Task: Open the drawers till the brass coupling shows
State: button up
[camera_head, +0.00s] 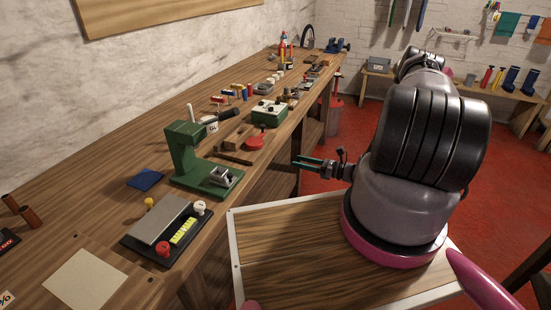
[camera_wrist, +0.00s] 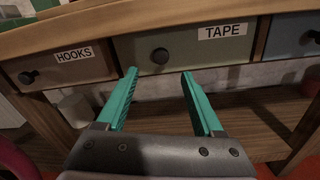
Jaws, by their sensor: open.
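In the wrist view three drawer fronts sit in a row under the bench top. The left drawer (camera_wrist: 85,70) is labelled HOOKS and has a dark round knob. The middle grey-green drawer (camera_wrist: 185,62) is labelled TAPE, with its knob (camera_wrist: 160,56) between and beyond my fingertips. The right bluish drawer (camera_wrist: 290,32) is partly cut off. All three look closed. My gripper (camera_wrist: 160,72) is open and empty in front of the TAPE drawer. In the head view my gripper (camera_head: 307,163) is beside the bench's front edge. No brass coupling is visible; the drawer insides are hidden.
The wooden bench (camera_head: 85,215) runs along the left wall. A green press (camera_head: 187,157), a green box (camera_head: 268,113) and several tools stand on it. Red floor (camera_head: 345,122) lies open to the right of the bench.

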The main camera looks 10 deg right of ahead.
jog(key=x, duration=1)
jog(key=shift+w+a+f, duration=0.25)
jog(key=shift+f, duration=0.2)
grip_shut()
dwell(0.9)
